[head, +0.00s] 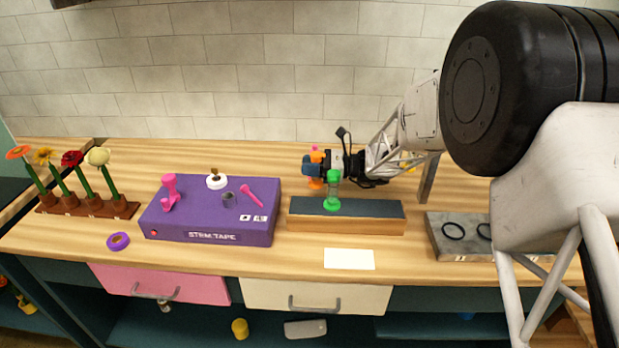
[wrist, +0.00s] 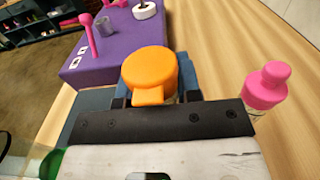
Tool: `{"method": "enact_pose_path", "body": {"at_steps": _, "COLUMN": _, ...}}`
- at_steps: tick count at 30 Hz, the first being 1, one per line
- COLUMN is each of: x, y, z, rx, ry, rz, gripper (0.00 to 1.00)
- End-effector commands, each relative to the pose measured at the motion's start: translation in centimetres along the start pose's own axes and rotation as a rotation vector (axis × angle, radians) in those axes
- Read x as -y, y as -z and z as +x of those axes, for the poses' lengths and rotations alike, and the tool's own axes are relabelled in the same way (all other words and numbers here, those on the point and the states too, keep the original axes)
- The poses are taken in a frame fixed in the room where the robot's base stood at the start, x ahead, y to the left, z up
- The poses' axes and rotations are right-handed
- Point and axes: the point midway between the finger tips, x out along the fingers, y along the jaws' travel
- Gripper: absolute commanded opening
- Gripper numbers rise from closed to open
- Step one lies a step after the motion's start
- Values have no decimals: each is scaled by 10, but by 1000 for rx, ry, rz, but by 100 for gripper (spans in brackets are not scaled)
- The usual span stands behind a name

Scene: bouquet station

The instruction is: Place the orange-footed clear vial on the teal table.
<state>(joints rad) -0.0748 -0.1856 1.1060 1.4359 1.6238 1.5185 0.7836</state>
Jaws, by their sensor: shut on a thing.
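My gripper (head: 317,170) is shut on the orange-footed vial, above the back edge of a slate-topped wooden block. The vial's orange end (wrist: 150,72) sits between the blue fingers in the wrist view. Orange parts (head: 315,183) show above and below the fingers in the head view. Its clear body is mostly hidden by the fingers. The bench has teal sides (head: 60,270) and a light wood top; a dark teal surface (head: 12,192) shows at the far left. I cannot tell which is the teal table.
A green-ended vial (head: 332,204) stands on the block (head: 375,209), close in front of my gripper. A pink-capped vial (wrist: 265,88) is beside it. A purple stem-tape box (head: 190,222), a flower rack (head: 95,208) and a grey tray (head: 445,250) stand around. Front wood is partly clear.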

Motion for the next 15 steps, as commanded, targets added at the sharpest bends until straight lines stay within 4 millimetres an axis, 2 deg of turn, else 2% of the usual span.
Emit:
{"method": "enact_pose_path", "body": {"at_steps": 7, "x": 0, "y": 4, "z": 0, "rx": 0, "ry": 0, "rz": 0, "gripper": 0}}
{"method": "enact_pose_path", "body": {"at_steps": 15, "x": 0, "y": 33, "z": 0, "rx": 0, "ry": 0, "rz": 1, "gripper": 0}}
